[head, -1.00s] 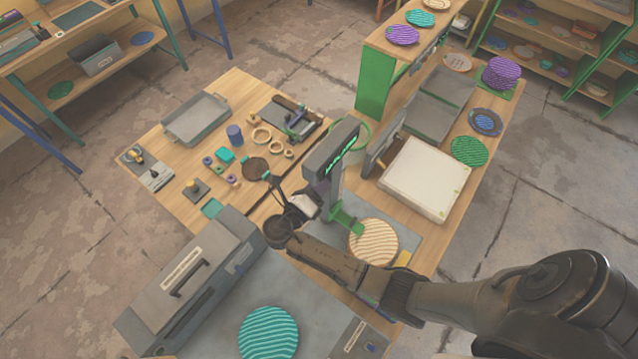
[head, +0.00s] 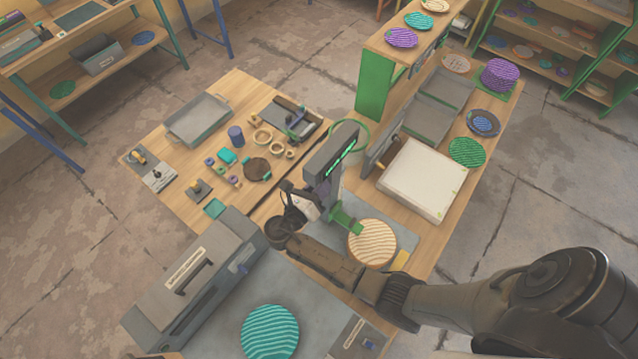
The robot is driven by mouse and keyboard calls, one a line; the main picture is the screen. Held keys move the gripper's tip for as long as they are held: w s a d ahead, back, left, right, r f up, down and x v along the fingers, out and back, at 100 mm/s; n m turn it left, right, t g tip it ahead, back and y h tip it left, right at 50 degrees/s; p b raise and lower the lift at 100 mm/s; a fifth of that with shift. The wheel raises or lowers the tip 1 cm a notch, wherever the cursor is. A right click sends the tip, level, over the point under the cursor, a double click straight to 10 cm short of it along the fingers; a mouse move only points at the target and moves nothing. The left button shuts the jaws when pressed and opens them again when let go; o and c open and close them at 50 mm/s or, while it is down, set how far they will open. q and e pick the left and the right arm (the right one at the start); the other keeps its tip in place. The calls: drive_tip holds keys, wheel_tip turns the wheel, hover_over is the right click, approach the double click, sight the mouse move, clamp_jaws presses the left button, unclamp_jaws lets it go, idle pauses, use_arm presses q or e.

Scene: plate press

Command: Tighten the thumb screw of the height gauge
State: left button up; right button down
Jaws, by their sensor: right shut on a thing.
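The height gauge (head: 327,165) stands upright near the middle of the table, a grey post with a green-marked scale. Its green arm (head: 346,221) reaches right, toward a cream ribbed plate (head: 373,242). My right gripper (head: 303,203) is at the left side of the gauge's post, its arm coming in from the lower right. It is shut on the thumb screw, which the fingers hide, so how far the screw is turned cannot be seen. My left gripper is not in view.
A grey press body (head: 195,285) and a teal ribbed plate (head: 270,332) are in front. Several small rings and blocks lie left of the gauge, with a grey tray (head: 199,119) behind.

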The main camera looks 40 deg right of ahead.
drive_tip(key=m, duration=0.5)
drive_tip(key=shift+m, duration=0.3)
drive_tip(key=m+b, duration=0.1)
drive_tip(key=m, duration=0.2)
drive_tip(key=shift+f+m, duration=0.1)
drive_tip(key=shift+m, duration=0.2)
drive_tip(key=m+b, duration=0.1)
drive_tip(key=m, duration=0.1)
drive_tip(key=shift+m, duration=0.4)
drive_tip(key=m+b, duration=0.2)
drive_tip(key=m, duration=0.1)
drive_tip(key=shift+w+m+b, duration=0.1)
drive_tip(key=shift+m+b, duration=0.2)
drive_tip(key=shift+b, duration=0.05)
drive_tip(key=m+b, duration=0.2)
drive_tip(key=shift+f+m, duration=0.1)
drive_tip(key=shift+m, duration=0.3)
drive_tip(key=m+b, duration=0.3)
drive_tip(key=shift+r+m+b, duration=0.2)
drive_tip(key=shift+m+b, duration=1.1)
drive_tip(key=shift+b, duration=0.1)
